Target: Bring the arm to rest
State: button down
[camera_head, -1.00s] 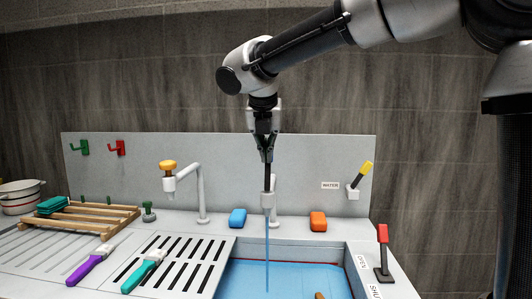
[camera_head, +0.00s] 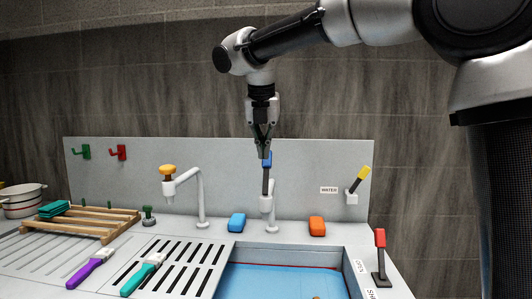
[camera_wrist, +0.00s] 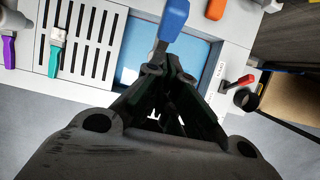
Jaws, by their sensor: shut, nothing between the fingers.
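My gripper (camera_head: 263,153) is shut and empty, pointing down in front of the grey back panel, above the middle tap (camera_head: 271,215). A blue-topped piece (camera_head: 267,160) on a dark upright stem shows just below and behind the fingertips; I cannot tell if they touch. In the wrist view the blue piece (camera_wrist: 174,17) and its grey stem lie beyond my fingers (camera_wrist: 168,78). My arm reaches in from the upper right, bent at the elbow.
The sink basin (camera_head: 285,279) lies below. A red lever (camera_head: 380,255) and a yellow lever (camera_head: 358,182) stand at right. Blue (camera_head: 237,222) and orange (camera_head: 317,226) blocks sit on the ledge. A wooden rack (camera_head: 85,220) and brushes are at left. Space above the panel is free.

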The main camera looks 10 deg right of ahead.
jog(key=w+d+v, duration=0.1)
jog(key=v, duration=0.8)
notch_tip(320, 180, down, 6)
jog(key=a+m, duration=0.2)
jog(key=m, duration=0.8)
jog(key=s+d+f+m+g+y, duration=0.1)
jog(key=s+d+f+m, duration=0.4)
jog(key=d+m, duration=0.25)
jog(key=s+d+f+m, duration=0.4)
jog(key=s+d+m, duration=0.1)
jog(key=s+d, duration=0.2)
jog(key=s+d+f+m, duration=0.4)
jog(key=s+d+m, duration=0.2)
jog(key=d, duration=0.3)
jog(key=s+d+f+m+t, duration=0.1)
jog(key=s+d+f+m, duration=0.3)
jog(key=s+d, duration=0.3)
jog(key=shift+s+d+m, duration=0.35)
jog(key=shift+d+m, duration=0.1)
jog(key=shift+m, duration=0.2)
